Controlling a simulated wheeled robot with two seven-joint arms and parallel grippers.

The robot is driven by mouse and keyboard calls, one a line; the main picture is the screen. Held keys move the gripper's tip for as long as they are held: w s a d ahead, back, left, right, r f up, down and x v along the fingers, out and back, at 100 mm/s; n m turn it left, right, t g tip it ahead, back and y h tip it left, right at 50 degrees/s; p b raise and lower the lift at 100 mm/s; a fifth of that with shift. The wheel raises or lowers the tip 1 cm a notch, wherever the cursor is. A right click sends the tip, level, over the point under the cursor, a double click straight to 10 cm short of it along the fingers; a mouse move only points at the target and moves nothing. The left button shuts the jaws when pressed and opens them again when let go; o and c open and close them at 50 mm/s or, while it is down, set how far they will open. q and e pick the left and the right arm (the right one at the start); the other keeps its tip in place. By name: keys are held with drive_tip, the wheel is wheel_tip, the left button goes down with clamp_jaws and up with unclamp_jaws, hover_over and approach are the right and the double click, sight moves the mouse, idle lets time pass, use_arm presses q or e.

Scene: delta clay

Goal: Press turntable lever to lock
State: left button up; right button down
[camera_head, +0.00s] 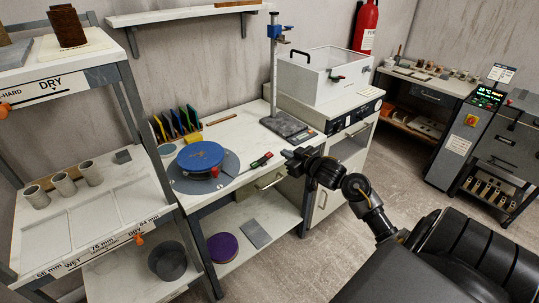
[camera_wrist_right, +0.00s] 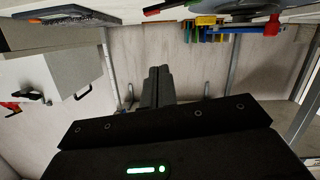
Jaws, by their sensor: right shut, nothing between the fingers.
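The turntable's blue disc (camera_head: 201,155) sits on a round grey base (camera_head: 232,168) on the workbench. A small red knob or lever end (camera_head: 214,172) shows at the disc's front edge; a red part also shows near the top in the right wrist view (camera_wrist_right: 271,24). A red-and-dark handle-like piece (camera_head: 260,161) lies to the right of the base; I cannot tell if it is joined to it. My right gripper (camera_head: 286,153) is shut and empty, right of that piece and apart from the turntable. Its closed fingers (camera_wrist_right: 158,72) show in the right wrist view. My left gripper is not in view.
A stand with a dark base plate (camera_head: 288,127) is on the bench behind my right gripper. A white box (camera_head: 325,75) stands farther back. Coloured upright cards (camera_head: 178,122) are behind the turntable. A shelf rack (camera_head: 130,75) closes off the left. The bench front edge is below my gripper.

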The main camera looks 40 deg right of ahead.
drive_tip(key=shift+d, duration=0.15)
drive_tip(key=p, duration=0.1)
hover_over(262, 160)
drive_tip(key=s+d, duration=0.2)
drive_tip(key=s, duration=0.1)
wheel_tip(262, 160, down, 2)
drive_tip(key=f, duration=0.3)
drive_tip(key=shift+w+d+f+p, duration=0.1)
drive_tip(key=shift+w+d+p, duration=0.1)
drive_tip(key=shift+d+p, duration=0.2)
drive_tip(key=shift+d+f, duration=0.1)
drive_tip(key=shift+f, duration=0.55)
